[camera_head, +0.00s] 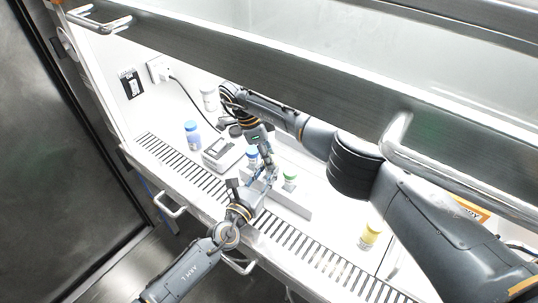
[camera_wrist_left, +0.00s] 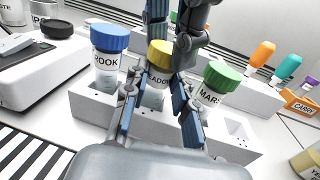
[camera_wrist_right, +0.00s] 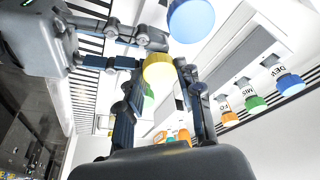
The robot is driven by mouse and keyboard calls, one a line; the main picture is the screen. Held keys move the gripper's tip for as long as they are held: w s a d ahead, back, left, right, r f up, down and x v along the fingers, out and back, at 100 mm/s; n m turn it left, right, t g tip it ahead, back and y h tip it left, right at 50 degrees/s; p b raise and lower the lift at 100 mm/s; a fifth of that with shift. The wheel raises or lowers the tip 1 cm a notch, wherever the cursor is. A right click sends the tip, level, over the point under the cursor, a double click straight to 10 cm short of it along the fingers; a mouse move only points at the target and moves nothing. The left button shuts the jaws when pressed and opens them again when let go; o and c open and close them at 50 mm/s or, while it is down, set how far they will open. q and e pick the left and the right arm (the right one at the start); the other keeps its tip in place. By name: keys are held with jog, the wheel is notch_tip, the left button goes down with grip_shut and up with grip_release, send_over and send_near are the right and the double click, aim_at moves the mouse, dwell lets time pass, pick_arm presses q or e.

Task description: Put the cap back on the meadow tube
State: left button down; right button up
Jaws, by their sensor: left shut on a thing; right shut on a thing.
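The meadow tube (camera_wrist_left: 158,77) stands in the white rack (camera_wrist_left: 92,105) in the left wrist view, between the blue-capped brook tube (camera_wrist_left: 108,62) and the green-capped marsh tube (camera_wrist_left: 212,92). My left gripper (camera_wrist_left: 162,100) is shut around the meadow tube, low on its body. The yellow cap (camera_wrist_left: 160,54) sits at the tube's top, in line with it; whether it is threaded on cannot be told. My right gripper (camera_wrist_right: 158,80) is shut on the yellow cap (camera_wrist_right: 158,67) from above. In the head view both grippers meet over the rack (camera_head: 293,204), hiding the meadow tube.
A balance (camera_head: 222,154) and a blue bottle (camera_head: 192,134) stand left of the rack. A yellow-capped bottle (camera_head: 370,236) stands to the right. The slotted front grille (camera_head: 310,255) is clear. A metal sash frame (camera_head: 270,70) crosses above my right arm.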

jog(key=shift+m+g, duration=0.3)
jog(key=shift+m, duration=0.6)
pick_arm(q)
jog(key=shift+d, duration=0.1)
pick_arm(e)
jog(key=o, duration=0.7)
jog(key=shift+r, duration=0.1)
jog(key=shift+r, duration=2.2)
jog(key=shift+c, duration=0.4)
